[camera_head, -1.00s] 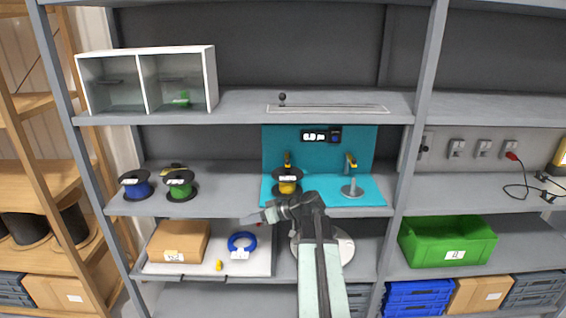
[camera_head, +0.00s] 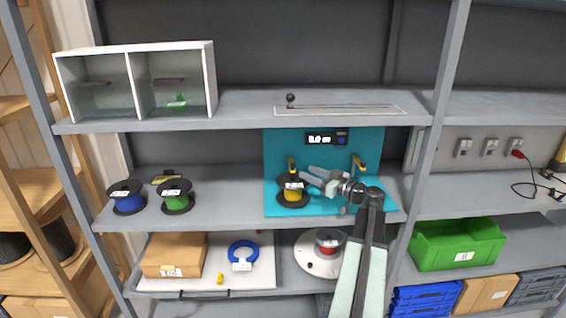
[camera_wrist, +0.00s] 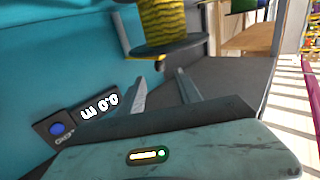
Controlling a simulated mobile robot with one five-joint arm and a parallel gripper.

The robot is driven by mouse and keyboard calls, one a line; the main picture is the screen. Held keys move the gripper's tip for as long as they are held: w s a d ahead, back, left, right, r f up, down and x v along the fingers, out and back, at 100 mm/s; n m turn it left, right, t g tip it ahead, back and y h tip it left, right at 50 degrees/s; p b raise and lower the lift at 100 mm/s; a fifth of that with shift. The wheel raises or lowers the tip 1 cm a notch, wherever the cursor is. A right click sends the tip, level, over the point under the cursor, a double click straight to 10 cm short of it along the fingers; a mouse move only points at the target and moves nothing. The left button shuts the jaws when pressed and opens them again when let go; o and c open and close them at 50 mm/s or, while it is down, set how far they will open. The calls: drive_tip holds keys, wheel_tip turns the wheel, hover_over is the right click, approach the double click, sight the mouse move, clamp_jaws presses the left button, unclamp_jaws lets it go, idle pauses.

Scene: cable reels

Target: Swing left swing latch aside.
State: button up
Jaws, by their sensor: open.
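The left swing latch (camera_head: 291,165) is a small yellow piece on a post at the back of the teal station, behind the yellow reel (camera_head: 293,190). A yellow bit beside the reel in the wrist view (camera_wrist: 127,58) looks like this latch, mostly hidden. The right swing latch (camera_head: 358,163) is yellow too and stands further right. My gripper (camera_head: 307,174) is open and points left, just right of the yellow reel and left latch. In the wrist view its fingers (camera_wrist: 160,77) are apart with nothing between them. I cannot tell whether a finger touches the latch.
The teal back panel (camera_head: 276,150) carries a dark display (camera_head: 327,138) above the latches. Blue (camera_head: 127,203) and green (camera_head: 176,202) reels stand left on the same shelf. A shelf with a slotted strip (camera_head: 340,109) lies above. A red reel (camera_head: 327,245) sits below.

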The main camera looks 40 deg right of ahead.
sight(292, 165)
drive_tip(key=shift+w+r, duration=0.1)
drive_tip(key=shift+w, duration=0.4)
drive_tip(key=w, duration=0.7)
drive_tip(key=shift+w+a, duration=0.3)
drive_tip(key=shift+a, duration=0.1)
clamp_jaws()
idle(0.7)
